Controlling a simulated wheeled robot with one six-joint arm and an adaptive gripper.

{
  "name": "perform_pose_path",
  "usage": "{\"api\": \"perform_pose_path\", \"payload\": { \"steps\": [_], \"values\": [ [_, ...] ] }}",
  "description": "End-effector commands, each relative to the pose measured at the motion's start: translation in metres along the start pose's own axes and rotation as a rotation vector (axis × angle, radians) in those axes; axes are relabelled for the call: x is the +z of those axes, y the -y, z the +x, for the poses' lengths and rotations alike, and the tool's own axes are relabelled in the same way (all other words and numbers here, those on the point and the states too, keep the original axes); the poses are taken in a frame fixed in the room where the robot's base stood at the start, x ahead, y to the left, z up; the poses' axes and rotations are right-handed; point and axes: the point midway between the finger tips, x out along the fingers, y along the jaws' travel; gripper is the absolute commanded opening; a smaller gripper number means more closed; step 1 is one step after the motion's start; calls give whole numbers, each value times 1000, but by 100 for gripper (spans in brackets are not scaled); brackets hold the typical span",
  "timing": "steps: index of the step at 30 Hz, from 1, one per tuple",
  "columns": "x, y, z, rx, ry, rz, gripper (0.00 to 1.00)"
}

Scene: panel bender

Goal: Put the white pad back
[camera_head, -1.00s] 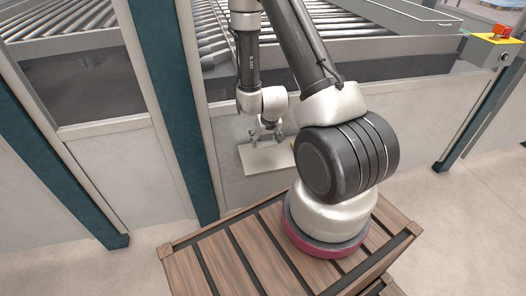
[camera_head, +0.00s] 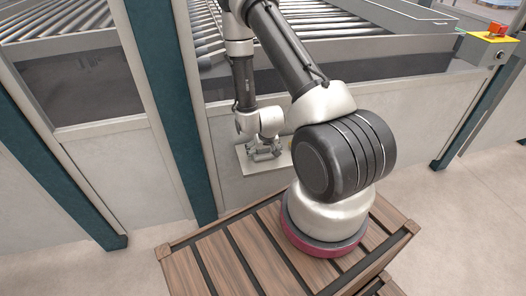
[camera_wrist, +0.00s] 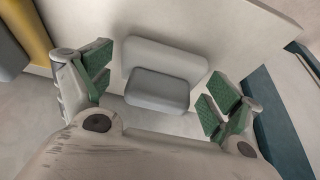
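In the wrist view, a pale white rounded block (camera_wrist: 172,58), likely the white pad, lies on a light flat surface. A greyer rounded block (camera_wrist: 158,91) shows just in front of it and overlaps it; I cannot tell whether the two are one piece. My gripper (camera_wrist: 158,88) is open, with its green-padded fingers to the left and right of the grey block and gaps on both sides. In the head view, my gripper (camera_head: 264,153) is over a small pale shelf (camera_head: 249,168) against the machine front; the pad cannot be made out there.
A teal post (camera_wrist: 278,125) stands to the right in the wrist view, and a yellow part (camera_wrist: 27,28) at the upper left. The roller conveyor (camera_head: 340,28) is above the shelf. A yellow box with a red button (camera_head: 495,38) is at the upper right.

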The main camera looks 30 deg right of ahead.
Motion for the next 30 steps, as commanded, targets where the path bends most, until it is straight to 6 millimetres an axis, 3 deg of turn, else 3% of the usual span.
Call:
{"api": "perform_pose_path", "payload": {
  "steps": [13,24,30],
  "values": [
    [-2,0,-8,0,-1,0,97],
    [-2,0,-85,-1,-4,0,97],
    [-2,0,-114,-1,-3,0,97]
  ]
}}
